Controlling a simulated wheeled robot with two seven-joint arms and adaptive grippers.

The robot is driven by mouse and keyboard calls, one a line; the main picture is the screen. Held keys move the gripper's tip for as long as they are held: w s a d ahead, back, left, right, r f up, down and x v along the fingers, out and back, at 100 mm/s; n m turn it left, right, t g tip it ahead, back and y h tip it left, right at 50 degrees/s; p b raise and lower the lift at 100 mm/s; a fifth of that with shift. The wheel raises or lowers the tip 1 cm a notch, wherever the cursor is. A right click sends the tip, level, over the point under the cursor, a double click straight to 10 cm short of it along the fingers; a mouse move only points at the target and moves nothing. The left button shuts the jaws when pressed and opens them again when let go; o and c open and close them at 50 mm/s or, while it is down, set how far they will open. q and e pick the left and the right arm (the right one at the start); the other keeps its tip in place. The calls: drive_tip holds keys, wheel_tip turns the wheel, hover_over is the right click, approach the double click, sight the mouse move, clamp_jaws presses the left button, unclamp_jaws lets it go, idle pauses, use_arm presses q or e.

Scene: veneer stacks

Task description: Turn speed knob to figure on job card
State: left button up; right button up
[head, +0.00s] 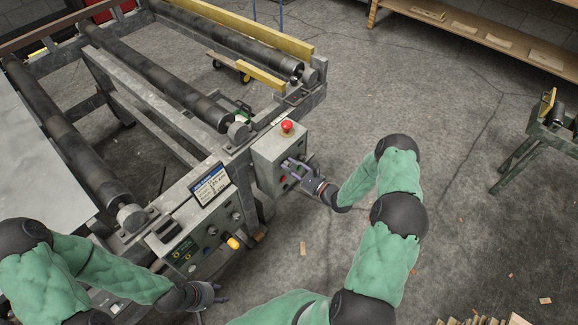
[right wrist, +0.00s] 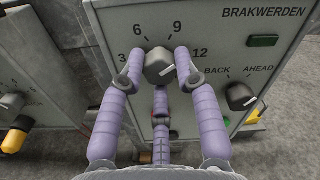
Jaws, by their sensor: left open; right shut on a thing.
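The speed knob (right wrist: 158,64) is grey with a white mark on its right side, facing roughly toward the 12. The figures 6, 9 and 12 show around it in the right wrist view. My right gripper (right wrist: 155,68) is shut on the knob, one purple finger on each side; in the head view it (head: 290,168) is at the grey control box (head: 268,152). The job card (head: 210,184) is a white sheet with a blue header on the nearer panel; its figures are too small to read. My left gripper (head: 209,297) is open and empty below that panel.
A black BACK/AHEAD selector (right wrist: 240,96) and a green button (right wrist: 263,41) are right of the knob. A red emergency stop (head: 287,126) tops the box. The nearer panel has a yellow knob (head: 233,242).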

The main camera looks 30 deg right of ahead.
drive_tip(key=shift+a+f+m, duration=0.1)
drive_tip(key=shift+f+m, duration=0.05)
drive_tip(key=shift+m, duration=0.65)
drive_tip(key=shift+m, duration=1.7)
drive_tip(key=o, duration=0.8)
drive_tip(key=shift+p+v, duration=0.6)
drive_tip(key=shift+v, duration=2.45)
